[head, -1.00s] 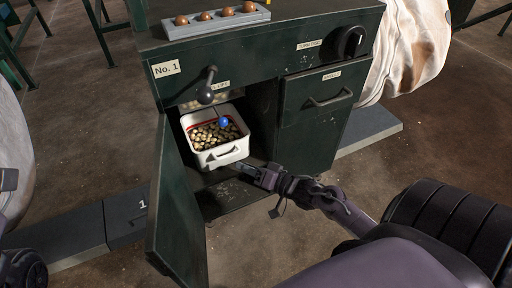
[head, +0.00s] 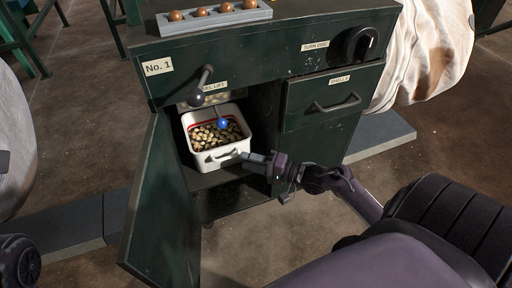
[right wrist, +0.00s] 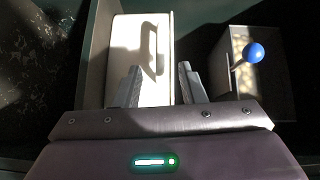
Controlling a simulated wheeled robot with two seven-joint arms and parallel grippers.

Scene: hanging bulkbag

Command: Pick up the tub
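The white tub (head: 217,158) stands inside the open cabinet compartment, filled with small brownish pieces. A red line runs along its inside, and its front wall has a handle. My right gripper (head: 245,156) is at the tub's front right side, fingertips close to the handle. In the right wrist view, my right gripper (right wrist: 160,83) is open, its two fingers apart, with the tub's pale front (right wrist: 140,70) and handle ahead of and between them. Contact cannot be made out. My left gripper cannot be made out in the head view.
The green cabinet (head: 300,60) has its door (head: 165,210) swung open at left. A blue ball (head: 222,123) on a rod shows above the tub. A lever (head: 203,85) hangs over the opening, and a closed drawer (head: 333,97) is at right.

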